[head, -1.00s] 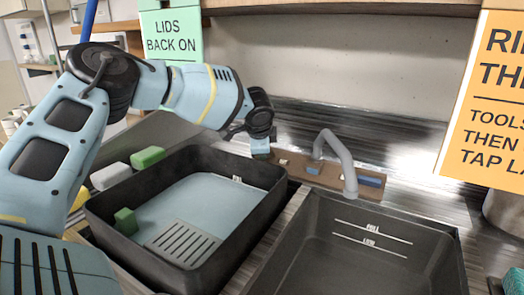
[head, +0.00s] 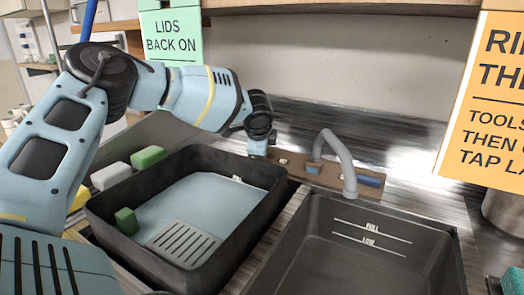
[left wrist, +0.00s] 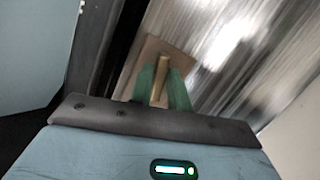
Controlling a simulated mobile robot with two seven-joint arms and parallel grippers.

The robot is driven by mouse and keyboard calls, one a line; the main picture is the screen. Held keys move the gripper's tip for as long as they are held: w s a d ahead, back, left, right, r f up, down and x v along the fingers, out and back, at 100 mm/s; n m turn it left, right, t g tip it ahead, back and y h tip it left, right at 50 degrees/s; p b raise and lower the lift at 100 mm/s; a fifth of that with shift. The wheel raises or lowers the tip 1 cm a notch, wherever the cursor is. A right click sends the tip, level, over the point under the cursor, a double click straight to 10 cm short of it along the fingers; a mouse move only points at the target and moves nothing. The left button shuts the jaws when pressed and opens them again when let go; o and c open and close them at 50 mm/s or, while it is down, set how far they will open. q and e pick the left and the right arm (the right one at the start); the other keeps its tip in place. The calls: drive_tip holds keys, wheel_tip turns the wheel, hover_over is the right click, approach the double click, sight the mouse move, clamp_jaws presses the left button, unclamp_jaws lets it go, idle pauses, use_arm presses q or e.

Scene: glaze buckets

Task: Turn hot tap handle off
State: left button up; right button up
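A brown tap board (head: 338,177) lies behind the basins and carries a grey curved spout (head: 340,155) and a blue handle (head: 370,181) at its right end. My left gripper (head: 258,155) is over the board's left end, left of the spout. In the left wrist view, a tan upright handle (left wrist: 162,80) stands between the two green fingers of my left gripper (left wrist: 162,88). The fingers are very close to its sides; I cannot tell whether they touch it. The board (left wrist: 180,57) shows beyond them. My right gripper is not in view.
A black tub (head: 190,264) with pale blue liquid, a grated piece and a green block (head: 126,221) stands at the left. An empty dark basin (head: 340,262) is at the right. An orange sign (head: 490,100) hangs right.

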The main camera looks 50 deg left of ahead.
use_arm(q)
drive_tip(key=shift+o, duration=1.4)
drive_tip(key=shift+r, duration=0.1)
drive_tip(key=v, duration=0.7)
drive_tip(key=shift+s+d+r, duration=0.2)
